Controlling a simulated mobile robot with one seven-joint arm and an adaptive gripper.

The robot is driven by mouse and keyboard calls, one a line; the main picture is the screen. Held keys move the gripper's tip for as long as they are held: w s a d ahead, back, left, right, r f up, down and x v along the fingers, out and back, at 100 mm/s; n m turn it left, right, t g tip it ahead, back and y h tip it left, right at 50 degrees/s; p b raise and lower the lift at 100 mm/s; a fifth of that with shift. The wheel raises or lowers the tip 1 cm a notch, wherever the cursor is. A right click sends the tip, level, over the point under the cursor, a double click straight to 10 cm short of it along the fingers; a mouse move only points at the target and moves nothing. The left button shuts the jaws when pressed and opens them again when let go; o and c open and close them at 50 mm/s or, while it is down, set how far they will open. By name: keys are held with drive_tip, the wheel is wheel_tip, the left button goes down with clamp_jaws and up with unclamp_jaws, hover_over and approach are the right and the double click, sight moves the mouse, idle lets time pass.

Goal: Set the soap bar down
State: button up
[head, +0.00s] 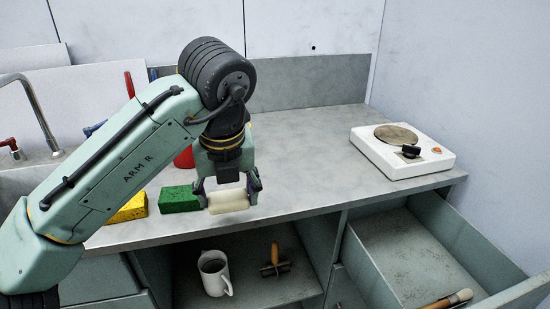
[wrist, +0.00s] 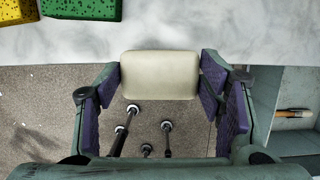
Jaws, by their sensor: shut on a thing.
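The soap bar is a cream rounded block (head: 229,201) at the front part of the grey counter in the head view. My gripper (head: 228,196) points down and is shut on it, one finger at each end. In the wrist view the soap bar (wrist: 160,75) spans between the purple finger pads of my gripper (wrist: 160,85). It overlaps the counter's front edge in that view. I cannot tell whether its underside touches the counter.
A green sponge (head: 179,198) lies just left of the soap bar, with a yellow sponge (head: 130,208) beyond it. A white hotplate (head: 402,160) stands on the right. The counter (head: 310,160) between is clear. Below are a white mug (head: 214,274) and an open drawer (head: 420,255).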

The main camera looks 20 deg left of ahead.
drive_tip(key=p, duration=0.2)
hover_over(267, 186)
drive_tip(key=s, duration=0.2)
drive_tip(key=shift+w+d+f, duration=0.15)
drive_tip(key=shift+d+f, duration=0.2)
drive_tip(key=shift+f, duration=0.2)
drive_tip(key=shift+d+p+x, duration=0.15)
drive_tip(key=shift+p+x, duration=0.15)
drive_tip(key=shift+x, duration=0.65)
drive_tip(key=shift+d+p+x, duration=0.15)
drive_tip(key=shift+p+x, duration=0.15)
drive_tip(key=shift+x, duration=0.6)
drive_tip(key=shift+f, duration=0.25)
drive_tip(key=o, duration=1.2)
drive_tip(key=shift+c, duration=0.2)
drive_tip(key=v, duration=1.2)
drive_tip(key=shift+r+b, duration=0.2)
drive_tip(key=shift+b, duration=0.25)
